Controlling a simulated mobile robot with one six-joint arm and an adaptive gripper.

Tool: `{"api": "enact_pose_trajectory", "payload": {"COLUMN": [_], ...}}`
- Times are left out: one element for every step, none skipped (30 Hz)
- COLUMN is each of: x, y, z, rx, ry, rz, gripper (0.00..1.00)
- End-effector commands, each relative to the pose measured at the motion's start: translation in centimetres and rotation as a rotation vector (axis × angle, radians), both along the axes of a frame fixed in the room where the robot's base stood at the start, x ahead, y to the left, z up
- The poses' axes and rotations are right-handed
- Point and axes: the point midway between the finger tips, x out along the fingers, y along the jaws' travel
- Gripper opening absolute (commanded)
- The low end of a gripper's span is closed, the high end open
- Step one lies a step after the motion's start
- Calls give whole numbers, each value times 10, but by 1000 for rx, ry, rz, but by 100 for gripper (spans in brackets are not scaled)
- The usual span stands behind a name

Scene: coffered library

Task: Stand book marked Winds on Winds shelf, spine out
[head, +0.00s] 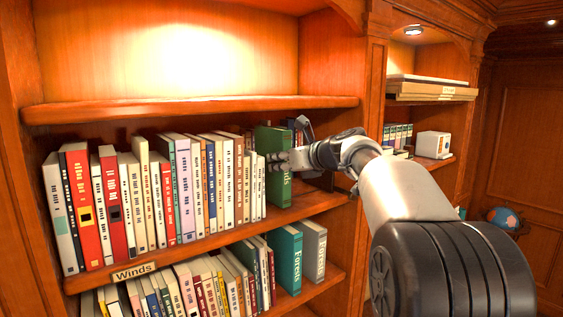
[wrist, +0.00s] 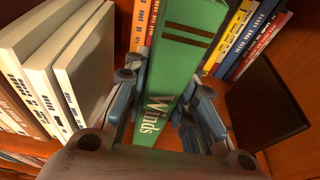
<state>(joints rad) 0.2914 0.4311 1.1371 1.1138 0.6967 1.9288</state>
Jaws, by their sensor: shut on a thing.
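The green book marked Winds (head: 275,165) stands upright at the right end of the row on the shelf labelled Winds (head: 135,270). In the wrist view the green book (wrist: 172,75) shows its spine with the word Winds facing my gripper (wrist: 165,105). My gripper, also in the head view (head: 290,160), is shut on the book with a finger on each side. The book's lower end on the shelf is partly hidden by the fingers.
White books (wrist: 75,65) stand close on the left of the green book. Several coloured books (wrist: 245,40) stand behind on the right, beside a dark bookend-like panel (wrist: 265,100). The lower shelf holds a teal Forests book (head: 287,258). Bare shelf (head: 310,203) lies right of the green book.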

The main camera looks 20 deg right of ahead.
Motion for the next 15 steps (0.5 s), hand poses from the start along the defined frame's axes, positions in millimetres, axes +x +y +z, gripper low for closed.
{"api": "enact_pose_trajectory", "payload": {"x": [0,0,0,0,0,0,0,0,0,0,0,0,0,0,0], "y": [0,0,0,0,0,0,0,0,0,0,0,0,0,0,0], "z": [1,0,0,-1,-1,-2,-3,-3,-4,-5,-4,-4,-4,-4,-4], "rx": [0,0,0,0,0,0,0,0,0,0,0,0,0,0,0], "ry": [-4,-4,-4,-4,-4,-4,-4,-4,-4,-4,-4,-4,-4,-4,-3], "rz": [-1,-1,-1,-1,-1,-1,-1,-1,-1,-1,-1,-1,-1,-1,-1], "gripper": [0,0,0,0,0,0,0,0,0,0,26,28,30,32,35]}}
